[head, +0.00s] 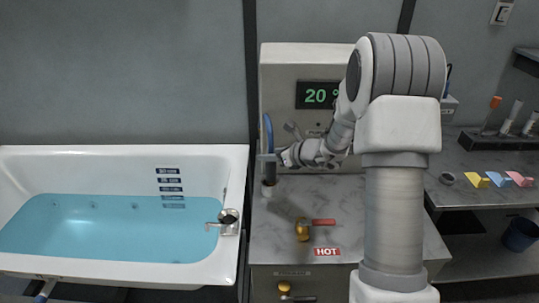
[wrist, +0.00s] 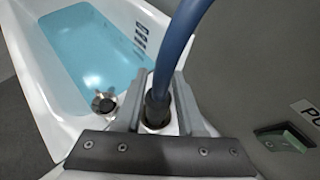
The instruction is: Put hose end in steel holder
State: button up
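The blue hose (head: 267,132) rises in a narrow arc above my gripper (head: 268,158) at the left edge of the counter. In the wrist view the hose (wrist: 182,35) runs down to a dark end piece (wrist: 157,103) between the two fingers of my gripper (wrist: 160,108). The fingers appear closed around this end piece.
A bathtub (head: 238,165) with blue water lies left of the counter (head: 285,225). A red-handled brass valve (head: 303,230) stands by the HOT label (head: 327,251). A control panel with a 20-degree display (head: 320,95) rises behind. A side bench (head: 480,198) holds coloured pieces at right.

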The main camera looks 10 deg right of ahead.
jog(key=shift+o, duration=0.5)
